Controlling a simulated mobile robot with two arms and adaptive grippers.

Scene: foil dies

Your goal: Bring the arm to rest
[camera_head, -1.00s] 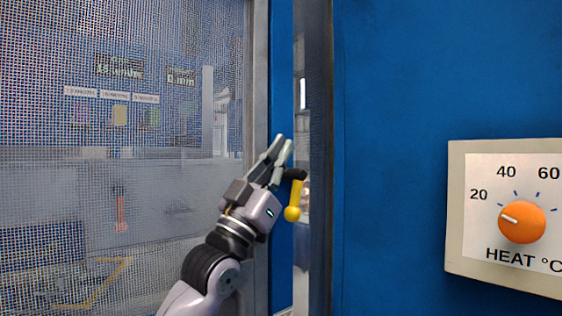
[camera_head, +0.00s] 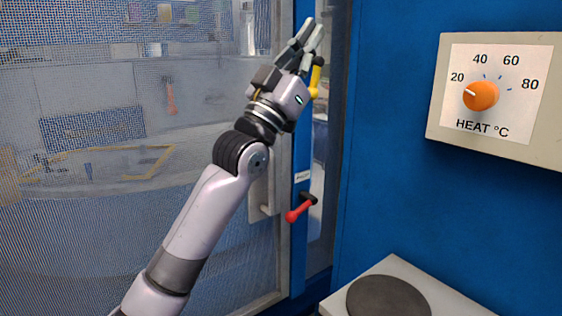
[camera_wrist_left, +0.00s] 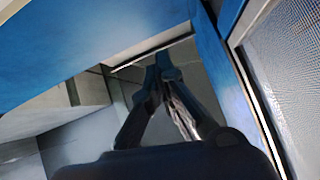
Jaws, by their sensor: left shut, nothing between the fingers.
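My left arm comes in from the lower left in the head view. My left gripper (camera_head: 306,33) is raised in front of the blue door frame, and its fingers point up. It is shut and empty. A yellow handle (camera_head: 316,80) is just right of the gripper and partly hidden behind it; I cannot tell if they touch. In the left wrist view the fingertips of the gripper (camera_wrist_left: 165,70) meet with nothing between them. My right gripper is in neither view.
A red handle (camera_head: 300,208) juts from the frame below the gripper. A mesh door (camera_head: 90,240) fills the left. A heat panel with an orange knob (camera_head: 481,95) is on the blue wall at right. A white unit with a dark round plate (camera_head: 388,297) stands at the lower right.

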